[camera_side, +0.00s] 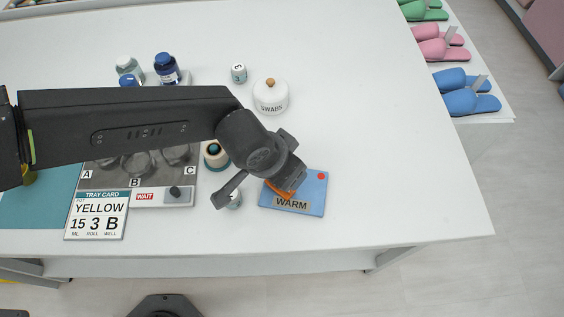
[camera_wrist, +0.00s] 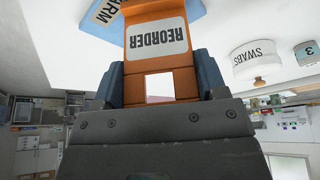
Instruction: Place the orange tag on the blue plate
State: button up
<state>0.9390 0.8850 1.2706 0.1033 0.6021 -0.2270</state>
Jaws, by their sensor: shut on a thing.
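The orange tag (camera_wrist: 158,58) has a white REORDER label and a square hole. My gripper (camera_wrist: 160,82) is shut on it, with one dark finger on each side. In the side view the orange tag (camera_side: 279,189) shows only in part, below my gripper (camera_side: 284,180), which hides the rest. The blue plate (camera_side: 314,190) lies near the table's front edge, with a WARM label and a red dot. The tag is over its left part; I cannot tell whether they touch. The blue plate (camera_wrist: 98,17) also shows behind the tag in the wrist view.
A white SWABS jar (camera_side: 270,96) stands behind the plate. A tray (camera_side: 165,197) and a YELLOW tray card (camera_side: 97,216) lie further left. The table right of the plate is clear.

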jog(key=shift+f, duration=0.15)
jog(key=o, duration=0.9)
jog(key=v, duration=1.2)
jog(key=shift+w+r, duration=0.1)
jog(key=shift+r, duration=0.1)
